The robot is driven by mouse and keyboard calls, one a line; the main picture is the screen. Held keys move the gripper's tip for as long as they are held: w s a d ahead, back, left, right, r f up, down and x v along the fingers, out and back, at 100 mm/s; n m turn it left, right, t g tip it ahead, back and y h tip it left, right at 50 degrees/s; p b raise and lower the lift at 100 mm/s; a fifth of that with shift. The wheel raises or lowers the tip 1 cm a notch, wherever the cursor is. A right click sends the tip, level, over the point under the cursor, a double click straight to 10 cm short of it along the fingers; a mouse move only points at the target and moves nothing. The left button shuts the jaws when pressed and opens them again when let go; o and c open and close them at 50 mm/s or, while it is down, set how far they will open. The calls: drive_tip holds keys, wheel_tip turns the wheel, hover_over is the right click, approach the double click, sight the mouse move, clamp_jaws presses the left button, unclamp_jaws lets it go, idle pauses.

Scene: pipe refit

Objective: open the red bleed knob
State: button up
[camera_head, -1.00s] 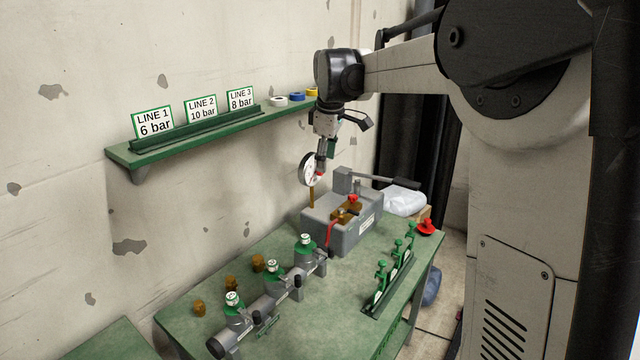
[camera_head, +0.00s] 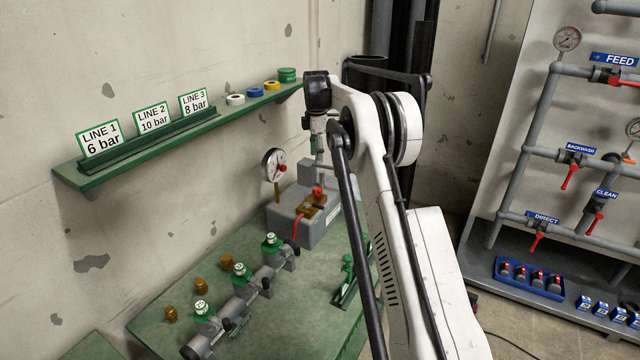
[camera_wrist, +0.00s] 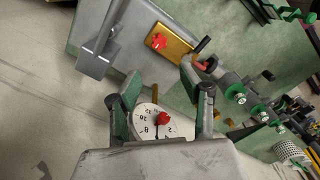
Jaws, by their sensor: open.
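A red knob (camera_head: 318,191) sits on a brass block (camera_head: 312,207) on top of the grey pump box (camera_head: 318,232). The red knob (camera_wrist: 159,42) also shows in the wrist view, beyond my fingertips. My gripper (camera_wrist: 160,88) is open, with green-padded fingers apart and nothing clasped. In the head view my gripper (camera_head: 318,157) hangs above the box, right of the gauge; its fingertips are hard to make out. The gauge (camera_wrist: 152,122) shows between my finger bases in the wrist view.
A red lever or hose (camera_head: 298,226) is at the box's front. A pipe manifold with green-topped fittings (camera_head: 236,300) lies on the green bench (camera_head: 160,335). A shelf (camera_head: 180,140) with pressure signs is on the wall. A valve panel (camera_head: 545,150) stands right.

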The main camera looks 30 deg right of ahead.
sight(318, 189)
wheel_tip(318, 189, down, 14)
drive_tip(key=shift+d+f+p, duration=0.1)
drive_tip(key=shift+d+p, duration=0.05)
drive_tip(key=shift+p, duration=0.85)
drive_tip(key=c, duration=0.9)
drive_tip(key=shift+c, duration=0.2)
